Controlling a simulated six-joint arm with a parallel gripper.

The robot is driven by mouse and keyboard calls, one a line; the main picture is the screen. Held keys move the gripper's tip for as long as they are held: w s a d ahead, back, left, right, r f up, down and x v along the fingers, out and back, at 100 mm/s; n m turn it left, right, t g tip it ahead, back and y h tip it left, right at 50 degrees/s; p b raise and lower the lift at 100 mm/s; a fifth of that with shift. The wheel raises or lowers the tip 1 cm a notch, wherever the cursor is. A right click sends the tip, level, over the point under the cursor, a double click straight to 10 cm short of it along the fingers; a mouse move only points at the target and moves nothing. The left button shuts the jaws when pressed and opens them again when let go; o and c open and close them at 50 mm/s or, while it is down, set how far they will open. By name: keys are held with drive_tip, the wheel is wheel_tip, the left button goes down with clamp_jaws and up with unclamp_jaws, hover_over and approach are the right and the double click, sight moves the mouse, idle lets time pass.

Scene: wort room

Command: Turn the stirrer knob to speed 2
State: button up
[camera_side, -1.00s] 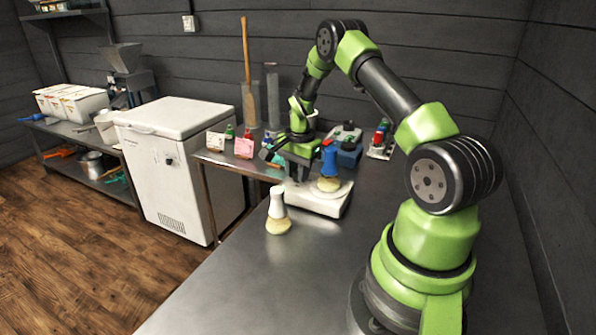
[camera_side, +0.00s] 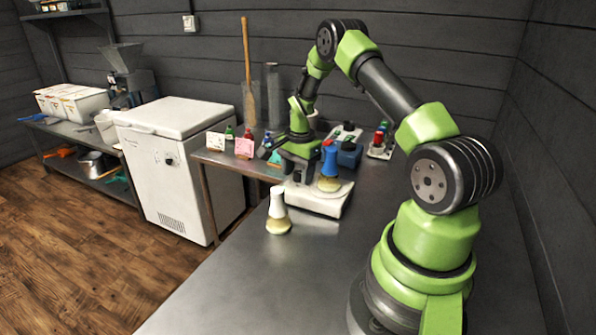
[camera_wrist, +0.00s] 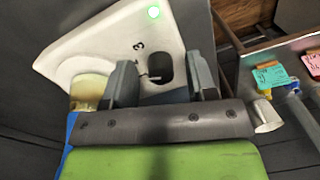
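The white stirrer (camera_side: 322,203) stands on the steel bench, and its top also shows in the wrist view (camera_wrist: 75,55) with a lit green lamp (camera_wrist: 153,12). Its dark knob (camera_wrist: 161,68) sits beside a printed 3; the other numbers are hidden or unclear. A small pale mark shows at the knob's edge, but I cannot tell which speed it points to. A blue-topped flask (camera_side: 328,172) with yellowish liquid stands on the stirrer. My gripper (camera_side: 298,168) is over the knob end. In the wrist view its fingers (camera_wrist: 162,85) are apart on either side of the knob, with gaps showing.
A second flask (camera_side: 278,213) with a white top stands on the bench in front of the stirrer. A blue block (camera_side: 349,155) and a rack of coloured bottles (camera_side: 381,143) are behind. The front bench is clear.

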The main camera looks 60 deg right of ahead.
sight(299, 174)
drive_tip(key=shift+r, duration=0.1)
wheel_tip(299, 174, up, 10)
drive_tip(key=shift+s, duration=0.3)
drive_tip(key=shift+a, duration=0.1)
drive_tip(key=s+a+r+n+t, duration=0.25)
drive_tip(key=a+r+n, duration=0.45)
drive_tip(key=a+r, duration=0.7)
drive_tip(key=s+a+r+n+t+y, duration=0.2)
drive_tip(key=s+a+n+t, duration=0.2)
drive_tip(key=s+a+n, duration=0.5)
drive_tip(key=s+a, duration=0.3)
drive_tip(key=shift+s+a+r+n, duration=0.2)
drive_tip(key=shift+s+a+n, duration=0.1)
drive_tip(key=shift+s, duration=0.1)
